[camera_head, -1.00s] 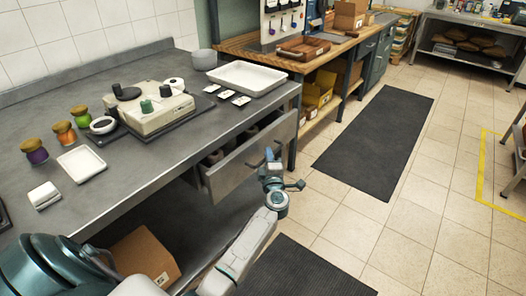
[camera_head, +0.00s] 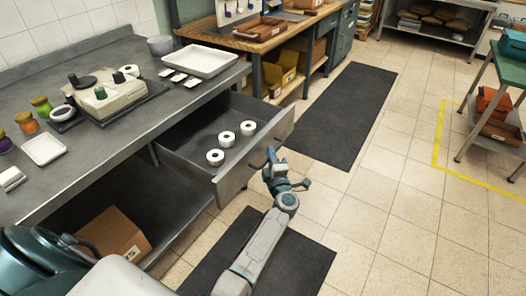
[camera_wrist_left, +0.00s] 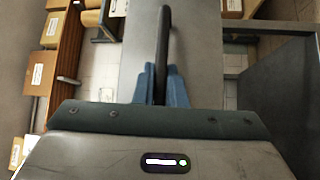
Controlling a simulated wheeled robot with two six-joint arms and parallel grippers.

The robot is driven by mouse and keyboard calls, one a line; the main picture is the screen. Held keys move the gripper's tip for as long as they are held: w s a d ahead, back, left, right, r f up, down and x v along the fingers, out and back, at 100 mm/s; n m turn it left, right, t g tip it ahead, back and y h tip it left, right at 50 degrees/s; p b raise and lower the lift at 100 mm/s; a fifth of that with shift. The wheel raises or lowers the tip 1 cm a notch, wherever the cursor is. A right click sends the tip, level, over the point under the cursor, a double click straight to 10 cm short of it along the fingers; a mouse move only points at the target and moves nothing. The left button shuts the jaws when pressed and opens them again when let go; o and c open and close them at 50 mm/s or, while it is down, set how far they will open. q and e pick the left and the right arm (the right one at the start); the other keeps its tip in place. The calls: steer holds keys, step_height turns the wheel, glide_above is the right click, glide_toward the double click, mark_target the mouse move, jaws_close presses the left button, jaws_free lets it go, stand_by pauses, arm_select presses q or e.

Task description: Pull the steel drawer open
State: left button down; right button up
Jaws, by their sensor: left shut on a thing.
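The steel drawer (camera_head: 196,168) stands well out from under the grey steel bench, with several white rolls (camera_head: 227,139) lying inside it. My left gripper (camera_head: 272,158) is at the drawer's front panel, shut on its dark bar handle. In the left wrist view the handle (camera_wrist_left: 164,45) runs between the two blue fingers (camera_wrist_left: 162,84), with the steel drawer front (camera_wrist_left: 190,70) behind it. My right gripper is not in view.
The steel bench (camera_head: 125,140) carries a white tray (camera_head: 206,61), a device with dark knobs, and several small jars. A cardboard box (camera_head: 115,232) sits on its lower shelf.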

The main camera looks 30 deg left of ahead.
arm_select(q)
steer(key=shift+d, duration=0.55)
steer(key=c, duration=1.5)
jaws_free()
